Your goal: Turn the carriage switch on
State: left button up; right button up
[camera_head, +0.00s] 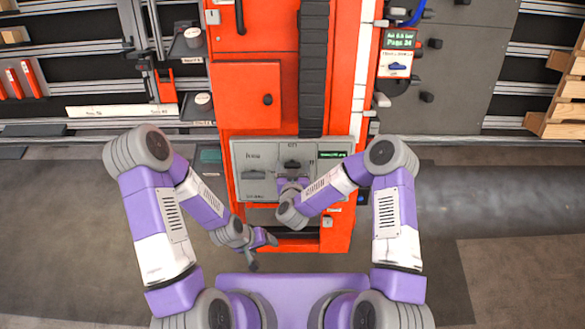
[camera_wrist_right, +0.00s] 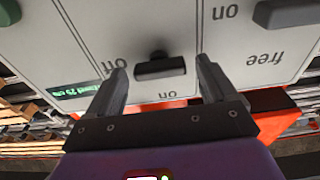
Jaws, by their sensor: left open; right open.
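A grey control panel (camera_head: 240,190) is on the front of the orange machine. Its middle switch (camera_head: 292,164) is a dark knob with a level bar; in the right wrist view the switch (camera_wrist_right: 165,68) shows upside down, with "on" below and "off" to the left. No label reading carriage is legible. My right gripper (camera_head: 291,181) is at the panel; in its wrist view the open fingers (camera_wrist_right: 160,63) stand on either side of the knob, with visible gaps. My left gripper (camera_head: 264,252) is open and empty, low in front of the machine.
A second dark switch (camera_head: 255,175) is on the panel's left; it also shows in the right wrist view (camera_wrist_right: 290,12) near "free" and "on". A green display (camera_head: 332,155) is at the panel's right.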

jog(key=c, duration=1.1)
jog(key=shift+o, duration=0.2)
jog(key=shift+m, duration=0.3)
jog(key=m, duration=0.3)
jog(key=shift+m, duration=0.4)
jog(key=m+h, duration=0.1)
jog(key=m, duration=0.3)
jog(key=shift+d+m, duration=0.1)
jog(key=shift+m, duration=0.3)
jog(key=m, duration=0.4)
jog(key=shift+s+f+m+g+b, duration=0.1)
jog(key=shift+m+g+b, duration=0.2)
jog(key=shift+g, duration=0.1)
jog(key=m, duration=0.4)
jog(key=shift+m, duration=0.4)
jog(key=shift+b, duration=0.3)
